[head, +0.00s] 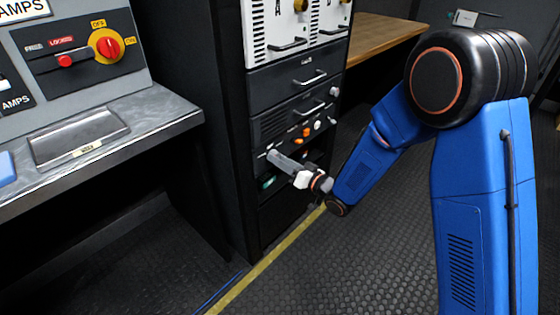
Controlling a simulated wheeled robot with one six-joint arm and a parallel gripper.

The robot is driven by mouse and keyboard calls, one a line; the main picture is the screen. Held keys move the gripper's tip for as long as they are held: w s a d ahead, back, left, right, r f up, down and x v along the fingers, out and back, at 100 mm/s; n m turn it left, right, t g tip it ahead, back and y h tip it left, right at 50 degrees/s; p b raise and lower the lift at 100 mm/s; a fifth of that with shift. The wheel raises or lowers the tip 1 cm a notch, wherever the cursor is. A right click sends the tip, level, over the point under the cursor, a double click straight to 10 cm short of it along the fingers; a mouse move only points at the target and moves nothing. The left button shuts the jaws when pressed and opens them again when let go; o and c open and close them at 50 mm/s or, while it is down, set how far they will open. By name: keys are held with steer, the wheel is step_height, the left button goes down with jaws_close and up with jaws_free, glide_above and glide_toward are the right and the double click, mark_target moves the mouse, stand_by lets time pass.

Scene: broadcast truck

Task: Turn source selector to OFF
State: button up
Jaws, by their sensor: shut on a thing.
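My gripper (283,163) reaches from the right to the lower panel (258,156) of the black equipment rack. Its pale fingers are shut at the left part of that panel, on what seems to be a small control. The fingers hide the control, so its shape and pointer position cannot be seen. No label reading source selector is legible, so I cannot confirm that this control is the selector. Orange knobs (303,132) and a white knob (317,125) sit on the panel above and to the right of the fingers.
A grey console (95,125) at left carries a red-and-yellow rotary switch (108,46) and a red knob (65,61). Black drawers with handles (310,78) sit above the panel. A wooden desk (375,38) stands behind. The floor (330,275) in front is clear, with a yellow line.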

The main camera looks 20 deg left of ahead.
steer(key=m, duration=0.5)
steer(key=shift+m, duration=0.4)
stand_by(0.4)
steer(key=o, duration=1.1)
steer(key=shift+d, duration=0.1)
steer(key=shift+c, duration=0.2)
